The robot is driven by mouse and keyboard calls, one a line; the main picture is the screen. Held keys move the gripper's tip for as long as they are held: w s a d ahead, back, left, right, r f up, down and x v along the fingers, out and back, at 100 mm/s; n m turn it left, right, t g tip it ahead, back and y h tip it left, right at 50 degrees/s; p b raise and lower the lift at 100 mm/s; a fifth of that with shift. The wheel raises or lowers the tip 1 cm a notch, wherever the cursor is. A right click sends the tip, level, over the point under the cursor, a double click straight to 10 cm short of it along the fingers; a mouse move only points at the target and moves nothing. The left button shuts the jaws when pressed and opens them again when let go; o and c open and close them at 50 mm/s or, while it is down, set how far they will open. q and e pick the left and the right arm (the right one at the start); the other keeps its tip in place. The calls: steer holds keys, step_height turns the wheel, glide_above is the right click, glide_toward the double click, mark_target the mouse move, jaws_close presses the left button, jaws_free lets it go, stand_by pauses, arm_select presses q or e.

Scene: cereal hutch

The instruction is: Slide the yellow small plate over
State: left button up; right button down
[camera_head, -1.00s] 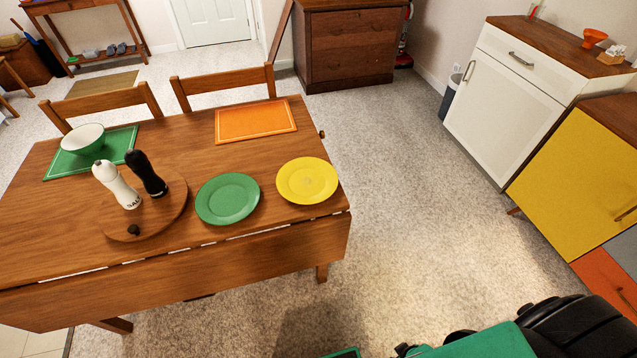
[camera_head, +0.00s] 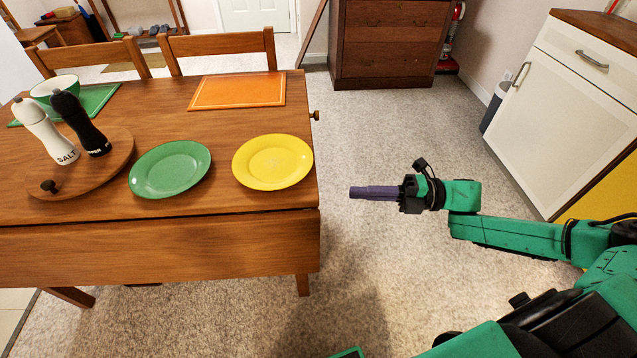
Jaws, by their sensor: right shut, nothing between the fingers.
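The yellow small plate (camera_head: 273,162) lies flat near the right end of the wooden table (camera_head: 150,245), close to the table's right edge. A green plate (camera_head: 170,169) lies to its left, with a small gap between them. My right gripper (camera_head: 352,192) is right of the table, over the floor, pointing left. Its purple fingers are shut and empty, apart from the plate and the table edge. My left gripper is not in view.
An orange placemat (camera_head: 238,91) lies behind the yellow plate. A round wooden board (camera_head: 105,172) at the left holds white (camera_head: 42,128) and black (camera_head: 80,122) shakers. A green bowl (camera_head: 54,90) stands behind them. Chairs (camera_head: 221,45) line the far side.

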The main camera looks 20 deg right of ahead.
mark_target(300, 180)
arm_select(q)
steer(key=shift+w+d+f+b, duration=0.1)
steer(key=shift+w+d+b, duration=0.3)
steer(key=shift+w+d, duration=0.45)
arm_select(e)
steer(key=w+a, duration=0.4)
steer(key=a, duration=0.1)
steer(key=w+a, duration=0.2)
steer(key=shift+w+a+f, duration=0.1)
steer(key=shift+w+a, duration=0.05)
steer(key=shift+a, duration=0.25)
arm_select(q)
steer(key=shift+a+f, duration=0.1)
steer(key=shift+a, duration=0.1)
arm_select(e)
steer(key=shift+w, duration=0.1)
